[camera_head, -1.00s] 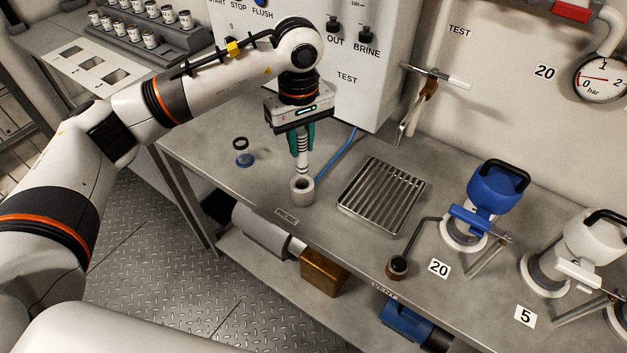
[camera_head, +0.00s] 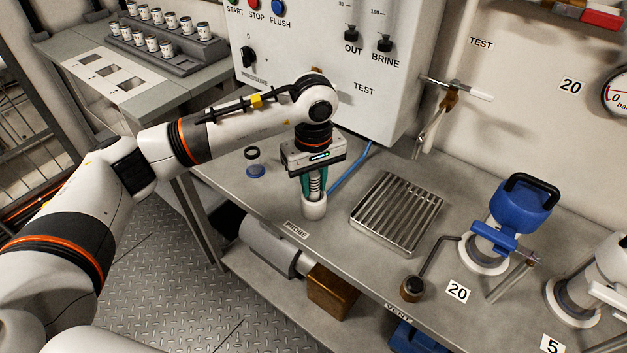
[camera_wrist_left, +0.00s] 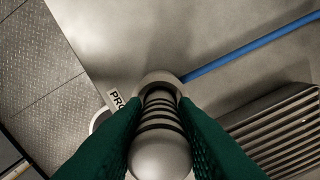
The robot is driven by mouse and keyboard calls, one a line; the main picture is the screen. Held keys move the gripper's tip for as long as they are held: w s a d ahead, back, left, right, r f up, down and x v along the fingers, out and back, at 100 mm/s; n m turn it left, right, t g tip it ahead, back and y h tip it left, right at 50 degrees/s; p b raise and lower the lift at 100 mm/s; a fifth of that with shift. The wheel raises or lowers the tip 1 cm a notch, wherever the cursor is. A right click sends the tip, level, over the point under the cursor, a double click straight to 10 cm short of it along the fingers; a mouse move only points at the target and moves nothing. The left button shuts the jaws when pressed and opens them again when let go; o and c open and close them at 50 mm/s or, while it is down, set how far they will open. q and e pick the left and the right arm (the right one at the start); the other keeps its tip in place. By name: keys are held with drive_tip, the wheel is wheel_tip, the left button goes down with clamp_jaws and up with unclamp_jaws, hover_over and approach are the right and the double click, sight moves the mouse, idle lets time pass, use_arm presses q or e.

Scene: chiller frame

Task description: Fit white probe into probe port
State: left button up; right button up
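The white probe (camera_head: 314,184) is a pale ribbed rod with dark rings. My left gripper (camera_head: 314,187) is shut on it, with green fingers on both sides. The probe stands about upright over the probe port (camera_head: 314,208), a short white cylinder by the PROBE label near the bench front. Its lower end appears to be inside the port's mouth; how deep is hidden. In the left wrist view the probe's rounded top (camera_wrist_left: 160,155) is close between the fingers, and the port's rim (camera_wrist_left: 160,78) surrounds its far end. My right gripper is not in view.
A slatted metal drain tray (camera_head: 398,212) lies right of the port. A small clear jar (camera_head: 254,164) with a dark top stands behind left. A blue hose (camera_head: 347,174) runs behind. The blue-topped valve (camera_head: 508,215) is further right. Bare bench lies between port and tray.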

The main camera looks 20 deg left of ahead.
use_arm(q)
drive_tip(key=o, duration=0.4)
drive_tip(key=shift+c, duration=0.2)
drive_tip(key=shift+r, duration=0.1)
drive_tip(key=shift+r+p, duration=0.25)
drive_tip(key=shift+p, duration=0.05)
wheel_tip(320, 180, up, 12)
drive_tip(key=shift+f+b, duration=0.15)
drive_tip(key=shift+b, duration=0.55)
